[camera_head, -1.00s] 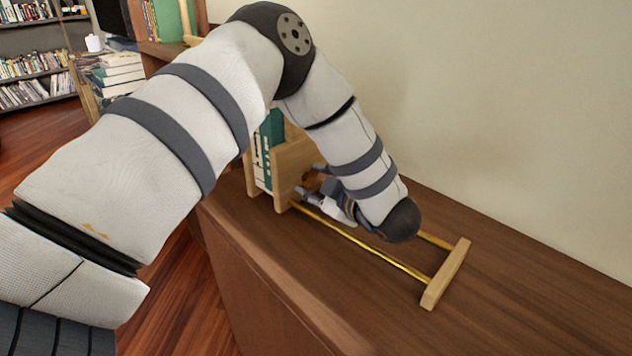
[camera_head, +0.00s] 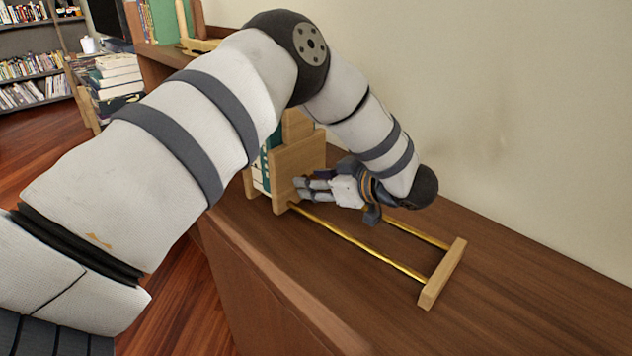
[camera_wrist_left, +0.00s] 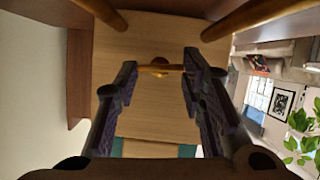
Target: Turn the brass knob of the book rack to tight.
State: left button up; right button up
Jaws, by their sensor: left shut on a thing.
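The wooden book rack (camera_head: 306,158) stands on the brown counter, with two brass rails running to a wooden end bar (camera_head: 443,275). My left gripper (camera_head: 298,188) reaches along the rails to the rack's upright plate. In the left wrist view the brass knob (camera_wrist_left: 160,69) shows as a thin crossbar in front of the plate. The left fingers (camera_wrist_left: 160,75) are shut on its two ends. In the head view my fingers hide the knob. My right gripper is in neither view.
Green and white books (camera_head: 263,170) stand behind the rack's plate. The counter (camera_head: 520,290) is clear to the right of the rack, with a bare wall (camera_head: 520,110) behind. A stack of books (camera_head: 118,75) stands at the far left.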

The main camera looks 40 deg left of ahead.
pick_arm(q)
jog(key=shift+m, duration=0.5)
jog(key=shift+g, duration=0.3)
jog(key=o, duration=0.9)
jog(key=shift+c, duration=0.2)
jog(key=v, duration=1.2)
